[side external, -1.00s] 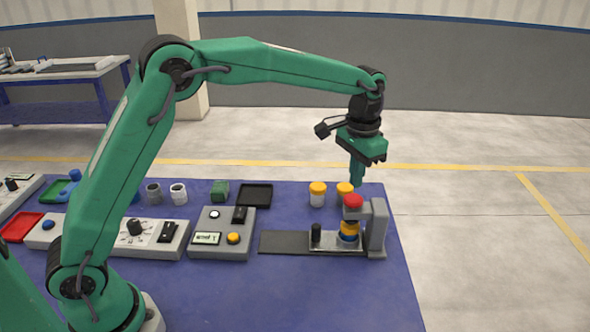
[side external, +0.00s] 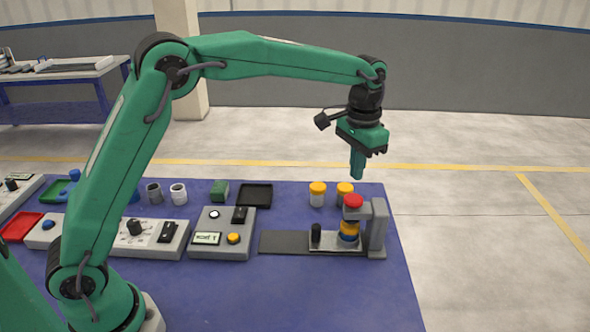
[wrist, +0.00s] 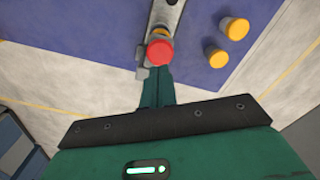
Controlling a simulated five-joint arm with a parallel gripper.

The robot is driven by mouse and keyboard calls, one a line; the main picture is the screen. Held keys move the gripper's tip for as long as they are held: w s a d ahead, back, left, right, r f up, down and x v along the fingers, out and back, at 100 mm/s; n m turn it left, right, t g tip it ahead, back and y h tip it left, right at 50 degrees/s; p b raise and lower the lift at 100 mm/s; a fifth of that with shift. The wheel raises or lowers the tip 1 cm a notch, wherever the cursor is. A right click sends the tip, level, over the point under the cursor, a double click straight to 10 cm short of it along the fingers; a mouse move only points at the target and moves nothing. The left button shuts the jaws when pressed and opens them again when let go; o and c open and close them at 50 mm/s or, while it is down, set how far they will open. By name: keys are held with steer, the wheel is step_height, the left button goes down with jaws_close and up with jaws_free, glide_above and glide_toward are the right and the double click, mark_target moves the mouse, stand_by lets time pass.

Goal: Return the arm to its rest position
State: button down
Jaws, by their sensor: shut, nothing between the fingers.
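My gripper (side external: 357,175) is shut and empty. It hangs in the air, pointing down, above the far right part of the blue table (side external: 290,290). My gripper is clear of the fixture. In the wrist view my shut fingers (wrist: 155,85) show just below the red cap (wrist: 160,53).
Two jars with orange lids (side external: 317,193) stand behind the fixture. A control box (side external: 222,233), a black tray (side external: 255,195), a green block (side external: 220,190) and cups (side external: 178,194) lie to the left. The front of the table is clear.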

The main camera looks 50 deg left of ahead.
steer(key=s+a+r+n+t, duration=0.1)
steer(key=s+a+r, duration=0.25)
steer(key=s, duration=0.35)
steer(key=s+a+r+t, duration=0.2)
steer(key=s+a, duration=0.2)
steer(key=s, duration=0.4)
steer(key=s+a+r+n+t, duration=0.1)
steer(key=s+a+r, duration=0.2)
steer(key=s, duration=0.4)
steer(key=s+a+f+n+t, duration=0.1)
steer(key=s+f, duration=0.3)
steer(key=s, duration=0.4)
steer(key=shift+a+t, duration=0.3)
steer(key=shift+a, duration=0.3)
